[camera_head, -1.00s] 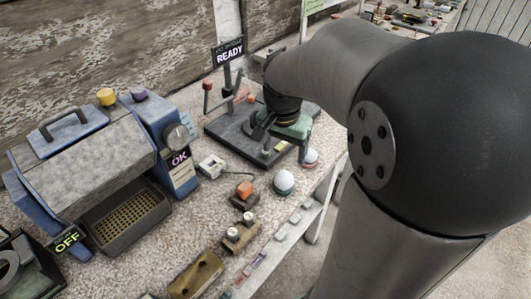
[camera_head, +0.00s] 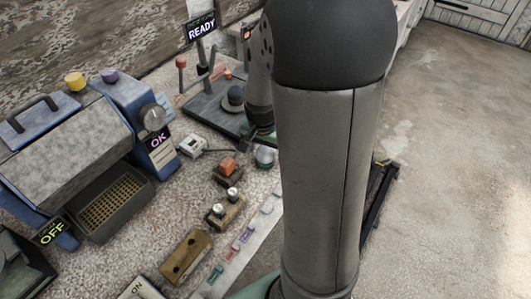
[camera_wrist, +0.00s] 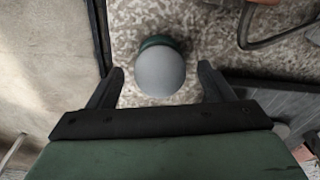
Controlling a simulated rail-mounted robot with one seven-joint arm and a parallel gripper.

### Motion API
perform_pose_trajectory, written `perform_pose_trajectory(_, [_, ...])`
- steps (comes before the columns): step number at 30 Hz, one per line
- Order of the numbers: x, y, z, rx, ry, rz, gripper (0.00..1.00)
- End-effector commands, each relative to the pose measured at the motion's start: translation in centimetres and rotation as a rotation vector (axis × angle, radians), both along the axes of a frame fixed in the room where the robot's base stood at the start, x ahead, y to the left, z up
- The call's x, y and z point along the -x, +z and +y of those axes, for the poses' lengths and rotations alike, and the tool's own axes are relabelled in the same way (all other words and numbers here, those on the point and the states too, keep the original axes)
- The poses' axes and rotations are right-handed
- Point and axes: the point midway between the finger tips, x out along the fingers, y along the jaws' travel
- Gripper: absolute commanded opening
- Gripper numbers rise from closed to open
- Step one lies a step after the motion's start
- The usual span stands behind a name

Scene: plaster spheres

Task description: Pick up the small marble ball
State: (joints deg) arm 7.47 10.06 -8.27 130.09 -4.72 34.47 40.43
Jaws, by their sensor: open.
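A pale grey ball (camera_wrist: 160,71) sits in a green ring-like holder (camera_wrist: 156,41) on the speckled worktop. It also shows in the head view as a ball (camera_head: 265,156) just left of my arm. My gripper (camera_wrist: 160,67) is open, with one finger on each side of the ball and apart from it. In the head view my arm hides most of the gripper. Two smaller whitish balls (camera_head: 232,193) (camera_head: 217,210) sit on a wooden block. I cannot tell from the surface which ball is marble.
A dark platform (camera_head: 205,112) with posts and a READY sign (camera_head: 201,28) stands behind. A small white box (camera_head: 192,146) and an orange-topped block (camera_head: 228,167) stand close by. A blue machine (camera_head: 88,135) fills the left. The worktop edge is near the ball.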

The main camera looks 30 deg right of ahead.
Motion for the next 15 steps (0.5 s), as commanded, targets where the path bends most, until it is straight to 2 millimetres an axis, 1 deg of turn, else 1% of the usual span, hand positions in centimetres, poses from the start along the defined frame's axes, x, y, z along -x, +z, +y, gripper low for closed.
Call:
perform_pose_trajectory(3, [0.0,0.02,0.02,0.0,0.0,0.0,0.74])
perform_pose_trajectory(4, [0.01,0.02,0.01,0.0,0.0,0.0,0.69])
perform_pose_trajectory(5, [0.0,0.03,0.02,0.0,0.0,0.0,0.6])
perform_pose_trajectory(6, [0.0,0.03,0.02,0.0,0.001,0.0,0.49])
perform_pose_trajectory(8, [0.0,0.04,0.02,0.0,0.001,0.0,0.33])
perform_pose_trajectory(9, [0.0,0.04,0.02,0.0,0.001,0.0,0.21])
perform_pose_trajectory(15, [-0.02,0.08,0.0,0.001,0.001,-0.001,0.2])
